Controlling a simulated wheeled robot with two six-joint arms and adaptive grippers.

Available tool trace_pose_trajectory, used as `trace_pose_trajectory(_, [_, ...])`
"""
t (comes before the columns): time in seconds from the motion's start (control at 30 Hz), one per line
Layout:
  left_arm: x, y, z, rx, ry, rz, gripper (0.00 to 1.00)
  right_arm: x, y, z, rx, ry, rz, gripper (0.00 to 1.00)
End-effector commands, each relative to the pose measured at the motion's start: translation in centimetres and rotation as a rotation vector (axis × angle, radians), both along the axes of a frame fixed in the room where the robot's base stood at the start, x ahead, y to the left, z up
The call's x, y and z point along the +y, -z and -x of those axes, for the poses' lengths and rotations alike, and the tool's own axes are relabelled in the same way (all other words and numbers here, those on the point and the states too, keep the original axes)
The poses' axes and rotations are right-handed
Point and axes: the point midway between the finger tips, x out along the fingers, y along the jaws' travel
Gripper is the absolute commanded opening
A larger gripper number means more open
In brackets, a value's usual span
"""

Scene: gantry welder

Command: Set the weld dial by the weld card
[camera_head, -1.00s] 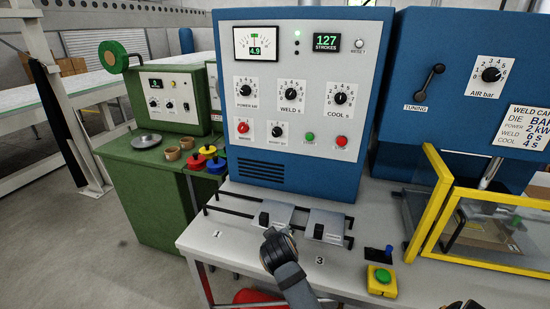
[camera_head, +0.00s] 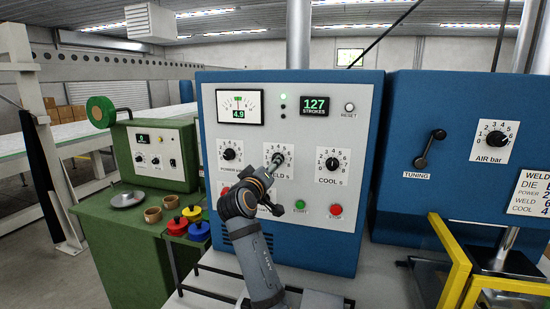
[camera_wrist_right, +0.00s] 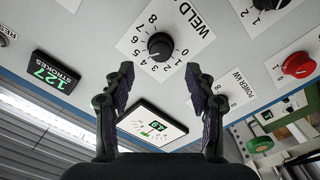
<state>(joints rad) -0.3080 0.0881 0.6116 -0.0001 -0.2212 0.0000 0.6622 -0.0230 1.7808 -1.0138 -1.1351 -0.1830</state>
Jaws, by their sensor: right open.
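The weld dial (camera_wrist_right: 160,46) is a black knob on a white numbered plate on the blue welder's panel. In the head view its plate (camera_head: 287,150) is partly covered by my right gripper (camera_head: 273,165). In the right wrist view my right gripper (camera_wrist_right: 158,78) is open, with its fingers spread and pointing toward the weld dial, the knob beyond the tips between them. I cannot tell the number its pointer marks. My left gripper is not in view.
The power dial (camera_head: 229,154) and cool dial (camera_head: 331,165) flank the weld dial. Below are a green button (camera_head: 300,205) and red button (camera_head: 336,210). A yellow-framed guard (camera_head: 455,262) stands at lower right. A green cabinet (camera_head: 125,250) stands left.

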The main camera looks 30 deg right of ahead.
Motion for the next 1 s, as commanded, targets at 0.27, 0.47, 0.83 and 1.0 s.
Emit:
trace_pose_trajectory(0.27, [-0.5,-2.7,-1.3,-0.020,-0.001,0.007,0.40,-3.8,-0.4,-3.2,0.002,0.001,0.001,0.56])
trace_pose_trajectory(0.47, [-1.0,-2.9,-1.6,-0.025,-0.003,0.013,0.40,-4.6,-0.1,-3.8,-0.002,0.000,-0.001,0.56])
trace_pose_trajectory(0.83, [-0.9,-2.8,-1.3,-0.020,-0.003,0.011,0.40,-4.5,0.0,-3.8,0.000,-0.001,-0.001,0.31])
trace_pose_trajectory(1.0, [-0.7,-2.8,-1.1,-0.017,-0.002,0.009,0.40,-4.5,0.0,-3.8,0.000,0.000,-0.002,0.08])
